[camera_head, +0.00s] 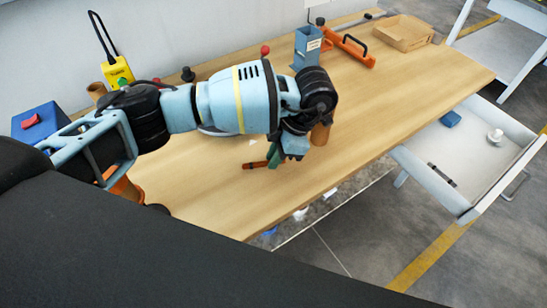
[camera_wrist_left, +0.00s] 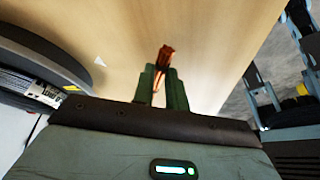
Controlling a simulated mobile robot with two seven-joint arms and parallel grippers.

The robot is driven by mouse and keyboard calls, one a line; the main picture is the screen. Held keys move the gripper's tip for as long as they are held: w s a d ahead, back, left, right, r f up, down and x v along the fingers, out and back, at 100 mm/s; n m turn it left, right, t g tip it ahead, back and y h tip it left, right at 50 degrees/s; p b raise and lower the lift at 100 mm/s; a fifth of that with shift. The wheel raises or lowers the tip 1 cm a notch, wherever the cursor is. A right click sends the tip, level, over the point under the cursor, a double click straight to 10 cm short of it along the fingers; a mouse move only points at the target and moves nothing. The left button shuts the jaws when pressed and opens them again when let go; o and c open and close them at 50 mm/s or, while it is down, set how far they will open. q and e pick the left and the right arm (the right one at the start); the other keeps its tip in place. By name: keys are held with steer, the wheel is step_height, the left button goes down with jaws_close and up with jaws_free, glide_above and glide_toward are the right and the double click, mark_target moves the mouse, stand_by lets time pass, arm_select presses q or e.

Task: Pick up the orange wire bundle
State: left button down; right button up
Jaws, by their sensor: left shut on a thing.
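The orange wire bundle (camera_head: 254,165) shows as a short orange-brown strip at my left gripper, over the wooden table. My left gripper (camera_head: 273,156) points down, with its green fingers at the bundle. In the left wrist view the bundle (camera_wrist_left: 166,54) sticks out between the two green fingertips (camera_wrist_left: 163,78), and the fingers are shut on it. Part of the bundle is hidden by the fingers. I cannot tell whether it touches the table. My right gripper is in neither view.
An orange-brown cylinder (camera_head: 320,132) stands close beside my left wrist. A blue-grey holder (camera_head: 307,47), an orange tool (camera_head: 350,50) and a cardboard tray (camera_head: 404,33) are at the back. A yellow device (camera_head: 118,73) is at the left. The table's right part (camera_head: 410,90) is clear.

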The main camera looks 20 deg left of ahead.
arm_select(q)
step_height(320, 180, up, 3)
steer(key=shift+f, duration=0.2)
steer(key=s+d+r, duration=0.1)
steer(key=s+d, duration=1)
steer(key=shift+d, duration=0.2)
steer(key=w+a+r+m+t+h, duration=0.2)
steer(key=w+a+r+m+t, duration=0.1)
steer(key=a+m, duration=0.6)
steer(key=w+a+r+m+t+h, duration=0.2)
steer(key=w+a+r+m+t, duration=0.1)
steer(key=a+m, duration=0.7)
steer(key=r+m, duration=0.1)
steer(key=m, duration=0.3)
steer(key=shift+a+r+m+t, duration=0.15)
steer(key=shift+r+m+t, duration=0.2)
steer(key=shift+m+t, duration=0.05)
